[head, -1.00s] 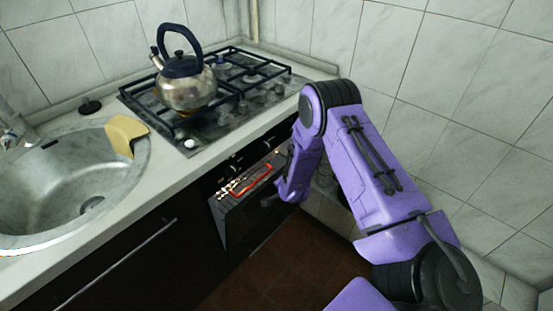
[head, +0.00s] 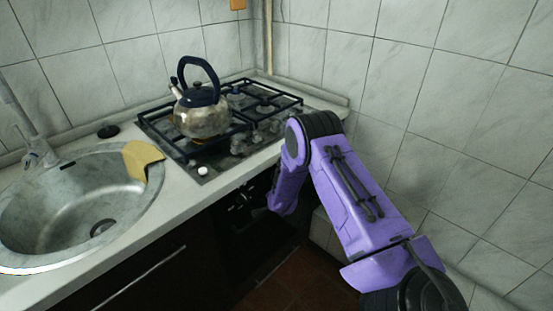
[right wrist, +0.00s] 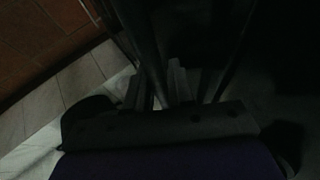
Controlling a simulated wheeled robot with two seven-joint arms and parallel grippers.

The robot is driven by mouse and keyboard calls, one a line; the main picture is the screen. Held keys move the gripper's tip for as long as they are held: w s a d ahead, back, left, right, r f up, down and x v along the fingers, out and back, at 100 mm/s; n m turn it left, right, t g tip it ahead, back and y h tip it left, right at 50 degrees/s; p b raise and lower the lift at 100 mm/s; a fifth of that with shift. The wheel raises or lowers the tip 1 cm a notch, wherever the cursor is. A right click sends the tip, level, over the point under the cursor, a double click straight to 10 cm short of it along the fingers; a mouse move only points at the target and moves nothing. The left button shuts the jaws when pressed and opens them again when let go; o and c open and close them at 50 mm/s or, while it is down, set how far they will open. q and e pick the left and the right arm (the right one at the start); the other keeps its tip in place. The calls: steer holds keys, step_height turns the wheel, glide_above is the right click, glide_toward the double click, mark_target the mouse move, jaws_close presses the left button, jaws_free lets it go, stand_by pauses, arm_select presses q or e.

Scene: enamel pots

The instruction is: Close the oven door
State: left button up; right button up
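The oven door (head: 250,238) is the dark front below the hob in the head view. It now looks upright and about flush with the cabinet front, with no lit opening showing above it; shadow hides whether a thin gap is left. My right arm reaches down in front of it, and its gripper end is at the door's upper right, mostly dark and hidden behind the purple wrist. In the right wrist view my right gripper (right wrist: 158,88) shows as dim fingers beside dark bars; its opening and any contact are unclear. My left gripper is out of view.
A steel kettle (head: 203,118) stands on the gas hob (head: 245,128) above the oven. A sink (head: 75,210) with a yellow cloth (head: 141,158) on its rim is at left. Tiled walls (head: 440,130) close in behind and right. The red-brown floor (head: 290,280) is clear below.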

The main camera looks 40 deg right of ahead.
steer(key=shift+w+r, duration=0.3)
steer(key=shift+w, duration=0.05)
steer(key=shift+a+r, duration=0.1)
steer(key=shift+r, duration=0.15)
steer(key=s+v, duration=0.1)
steer(key=v, duration=0.9)
steer(key=shift+f+p, duration=0.3)
steer(key=shift+p, duration=0.1)
